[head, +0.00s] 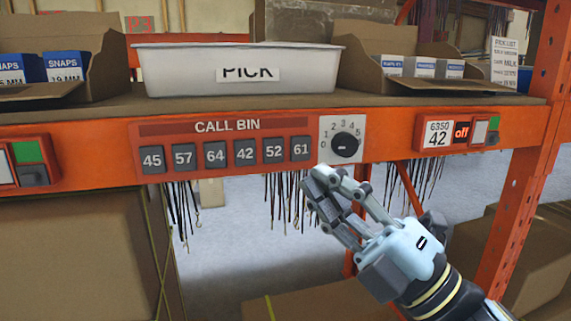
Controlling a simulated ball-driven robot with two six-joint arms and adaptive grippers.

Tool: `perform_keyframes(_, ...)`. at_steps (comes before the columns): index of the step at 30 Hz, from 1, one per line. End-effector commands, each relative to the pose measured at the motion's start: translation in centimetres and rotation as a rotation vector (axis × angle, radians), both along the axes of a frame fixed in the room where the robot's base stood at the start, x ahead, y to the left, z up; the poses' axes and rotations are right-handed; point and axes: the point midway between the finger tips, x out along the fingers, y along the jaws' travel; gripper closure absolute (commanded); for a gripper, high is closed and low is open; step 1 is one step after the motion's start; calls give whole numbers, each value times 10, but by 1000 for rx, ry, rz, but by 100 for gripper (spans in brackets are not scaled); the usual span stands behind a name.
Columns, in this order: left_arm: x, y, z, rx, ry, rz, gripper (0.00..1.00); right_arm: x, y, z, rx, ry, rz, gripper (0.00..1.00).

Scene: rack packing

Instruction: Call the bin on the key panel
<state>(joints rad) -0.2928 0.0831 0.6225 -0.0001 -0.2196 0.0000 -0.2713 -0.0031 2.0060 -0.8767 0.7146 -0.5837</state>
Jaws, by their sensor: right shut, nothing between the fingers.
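The key panel (220,128) is an orange CALL BIN plate on the shelf's front beam. Its grey keys read 45, 57, 64, 42 (244,152), 52 and 61 (300,148) from left to right. Right of them is a dial (344,145) with a black knob and numbers from 0 to 5. A display (449,134) farther right reads 6350, 42 and "off". My right gripper (318,186) is shut and empty, its fingertips just below the dial and the 61 key; I cannot tell whether they touch the beam. My left gripper is out of view.
An orange upright (522,150) bounds the right side. Large brown boxes (80,250) sit below. Dark cords hang under the beam.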

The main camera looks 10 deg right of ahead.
Motion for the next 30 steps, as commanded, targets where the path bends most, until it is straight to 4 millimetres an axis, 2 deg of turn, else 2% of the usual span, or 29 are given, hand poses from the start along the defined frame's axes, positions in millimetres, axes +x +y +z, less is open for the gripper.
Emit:
perform_keyframes(4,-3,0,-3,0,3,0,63,0,0,-2,2,0,0,100)
perform_keyframes(10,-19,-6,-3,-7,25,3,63,1,0,-2,3,2,0,100)
perform_keyframes(14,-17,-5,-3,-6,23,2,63,3,0,-2,3,2,0,100)
perform_keyframes(21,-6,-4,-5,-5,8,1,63,28,1,-2,5,1,1,100)
perform_keyframes(30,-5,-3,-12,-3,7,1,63,70,2,-3,5,2,0,100)
